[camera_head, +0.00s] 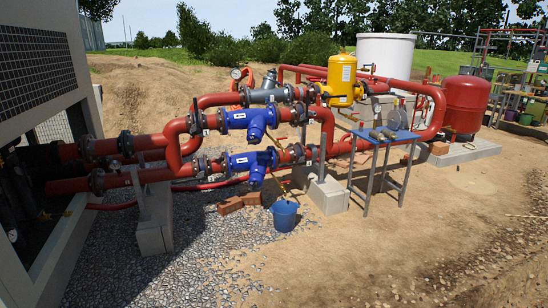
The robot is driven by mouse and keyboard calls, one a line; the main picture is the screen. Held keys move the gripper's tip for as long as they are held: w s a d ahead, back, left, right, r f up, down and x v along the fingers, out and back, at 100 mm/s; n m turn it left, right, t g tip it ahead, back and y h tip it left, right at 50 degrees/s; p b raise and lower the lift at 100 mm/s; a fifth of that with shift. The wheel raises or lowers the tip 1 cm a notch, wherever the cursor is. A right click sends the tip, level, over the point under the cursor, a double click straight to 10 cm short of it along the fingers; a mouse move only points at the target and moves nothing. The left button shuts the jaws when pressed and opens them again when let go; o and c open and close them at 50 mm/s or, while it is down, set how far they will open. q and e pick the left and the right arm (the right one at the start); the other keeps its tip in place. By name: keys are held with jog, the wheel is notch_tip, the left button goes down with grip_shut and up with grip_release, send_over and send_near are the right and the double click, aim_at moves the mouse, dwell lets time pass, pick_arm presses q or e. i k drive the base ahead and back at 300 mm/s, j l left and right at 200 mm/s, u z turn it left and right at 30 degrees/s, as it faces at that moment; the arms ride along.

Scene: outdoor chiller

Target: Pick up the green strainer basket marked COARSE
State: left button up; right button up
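Neither of my grippers is in the head view. A small stand with a blue top (362,133) stands right of the middle. I cannot make out a green basket for certain. Two blue strainer bodies, an upper one (249,120) and a lower one (252,162), sit in the red pipework.
A blue bucket (284,215) stands on the gravel below the pipes, near bricks (230,205) and a concrete block (329,195). A red tank (466,104) and cluttered shelves (518,100) stand at right. Bare ground (400,255) is open in front of the stand.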

aim_at(388, 135)
jog(key=i+j+u, duration=0.2)
jog(key=i, duration=0.7)
jog(key=i+u, duration=0.2)
jog(key=i, duration=0.75)
jog(key=i+l+z, duration=0.25)
jog(key=i+z, duration=0.15)
jog(key=i, duration=0.15)
jog(key=i+z, duration=0.4)
jog(key=i, duration=0.15)
jog(key=i+z, duration=0.4)
jog(key=i, duration=0.15)
jog(key=i+j+z, duration=0.4)
jog(key=i+l+z, duration=0.15)
jog(key=i+z, duration=0.3)
jog(key=i, duration=0.35)
jog(key=i+j+z, duration=0.15)
jog(key=i+z, duration=0.3)
jog(key=i, duration=0.35)
jog(key=i+l+u, duration=0.25)
jog(key=i+u, duration=0.15)
jog(key=i, duration=0.15)
jog(key=i+l+u, duration=0.35)
jog(key=i, duration=0.2)
jog(key=i+l+u, duration=0.4)
jog(key=l, duration=0.2)
jog(key=i+j, duration=0.05)
